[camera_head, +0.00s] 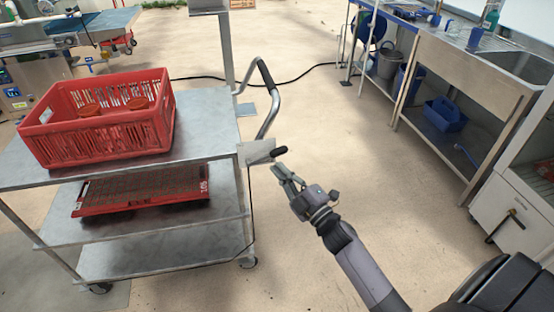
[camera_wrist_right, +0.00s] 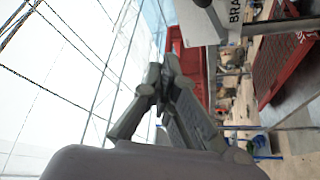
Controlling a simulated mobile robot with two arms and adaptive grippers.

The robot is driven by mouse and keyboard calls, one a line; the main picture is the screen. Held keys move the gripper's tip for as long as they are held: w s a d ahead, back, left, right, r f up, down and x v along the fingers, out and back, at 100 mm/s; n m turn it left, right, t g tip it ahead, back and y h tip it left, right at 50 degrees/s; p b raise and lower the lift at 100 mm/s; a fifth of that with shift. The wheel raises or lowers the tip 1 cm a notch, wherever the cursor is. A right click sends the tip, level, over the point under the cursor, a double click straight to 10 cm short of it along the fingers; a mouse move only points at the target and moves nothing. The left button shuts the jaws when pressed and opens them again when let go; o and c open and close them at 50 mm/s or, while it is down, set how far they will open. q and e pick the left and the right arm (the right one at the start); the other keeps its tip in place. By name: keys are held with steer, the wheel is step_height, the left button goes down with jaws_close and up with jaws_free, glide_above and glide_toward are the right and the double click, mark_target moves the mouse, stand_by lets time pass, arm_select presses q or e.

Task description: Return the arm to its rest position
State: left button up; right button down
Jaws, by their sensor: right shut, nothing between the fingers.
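My right arm (camera_head: 362,268) comes in from the bottom right of the head view. Its gripper (camera_head: 279,172) is shut and empty, beside the right end of the metal trolley (camera_head: 200,152). In the head view the fingertips are close to the trolley's black-gripped lever; whether they touch it I cannot tell. In the right wrist view the shut fingers (camera_wrist_right: 160,68) point up the picture, with nothing between them. My left gripper is not in view.
A red crate (camera_head: 135,138) with reddish-brown round items stands on the trolley's top shelf. A red tray (camera_head: 120,207) lies on the shelf below. A metal sink bench (camera_head: 455,65) stands at the right. The floor between is open, crossed by a black cable (camera_head: 300,78).

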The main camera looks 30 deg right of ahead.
steer(key=shift+s+f, duration=0.1)
steer(key=shift+s, duration=0.15)
stand_by(0.3)
steer(key=s+a+f+m+g+h+p, duration=0.1)
steer(key=s+f+m+g, duration=0.25)
steer(key=f, duration=0.85)
steer(key=s+f+m+g+h, duration=0.1)
steer(key=s+f+m+g, duration=0.3)
steer(key=f, duration=0.7)
steer(key=s+a+f+m+g+h+p, duration=0.15)
steer(key=s+f, duration=0.45)
steer(key=f, duration=0.6)
steer(key=s+a+f+m+g, duration=0.1)
steer(key=s+f+g, duration=0.2)
steer(key=s, duration=0.8)
steer(key=s+a+f+m+g, duration=0.1)
steer(key=s+f+g, duration=0.3)
steer(key=s+f, duration=0.4)
steer(key=s+a+f+m+g, duration=0.1)
steer(key=s+f, duration=0.5)
steer(key=s, duration=0.9)
steer(key=a+g, duration=0.1)
steer(key=g, duration=0.1)
steer(key=shift+g+p, duration=0.3)
steer(key=shift+p, duration=0.1)
